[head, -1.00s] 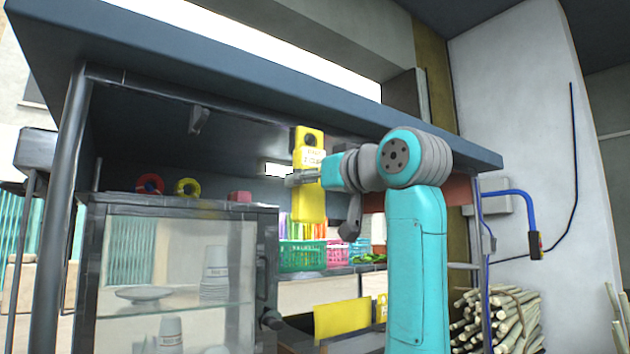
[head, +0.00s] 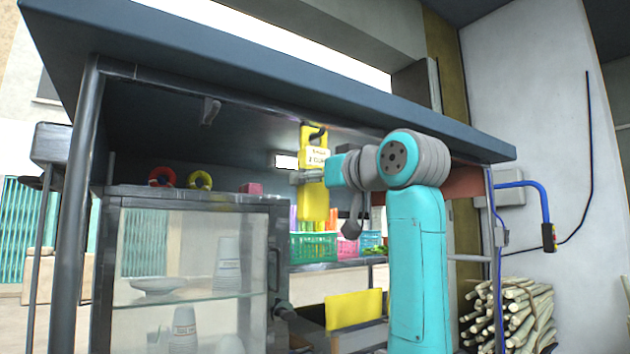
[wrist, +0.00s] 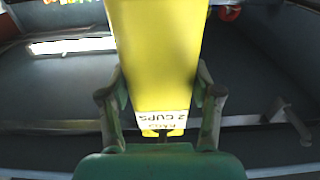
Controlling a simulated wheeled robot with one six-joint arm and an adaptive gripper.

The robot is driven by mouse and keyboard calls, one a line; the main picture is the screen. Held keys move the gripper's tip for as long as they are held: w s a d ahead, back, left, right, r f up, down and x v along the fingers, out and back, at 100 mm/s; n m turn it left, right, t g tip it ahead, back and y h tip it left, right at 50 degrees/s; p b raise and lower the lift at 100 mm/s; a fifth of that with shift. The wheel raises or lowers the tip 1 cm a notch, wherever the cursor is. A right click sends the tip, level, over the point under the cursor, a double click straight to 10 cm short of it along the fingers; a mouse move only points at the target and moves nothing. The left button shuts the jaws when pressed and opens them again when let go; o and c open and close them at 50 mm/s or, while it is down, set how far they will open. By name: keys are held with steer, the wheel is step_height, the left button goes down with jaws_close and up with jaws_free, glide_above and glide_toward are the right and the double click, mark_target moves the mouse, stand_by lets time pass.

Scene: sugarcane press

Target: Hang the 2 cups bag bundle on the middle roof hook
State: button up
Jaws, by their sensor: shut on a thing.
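The yellow 2 cups bag bundle (head: 314,200), with a white label, hangs upright in my gripper (head: 312,177) under the stall roof. In the wrist view the bundle (wrist: 158,55) fills the space between the two fingers of my gripper (wrist: 160,88), which is shut on it. A dark hook-like shape (head: 318,133) shows at the hole in the bundle's top. I cannot tell whether it passes through the hole or only lies in line with it. Another roof hook (head: 210,110) hangs bare to the left.
The roof slab (head: 270,85) runs close above the bundle. A glass cabinet (head: 190,245) with cups stands below left, with red and yellow rings (head: 200,180) on top. Coloured baskets (head: 313,247) stand behind. Sugarcane (head: 510,310) is piled at right.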

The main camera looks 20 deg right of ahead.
steer(key=o, duration=1.1)
steer(key=shift+o, duration=0.2)
steer(key=v, duration=1.2)
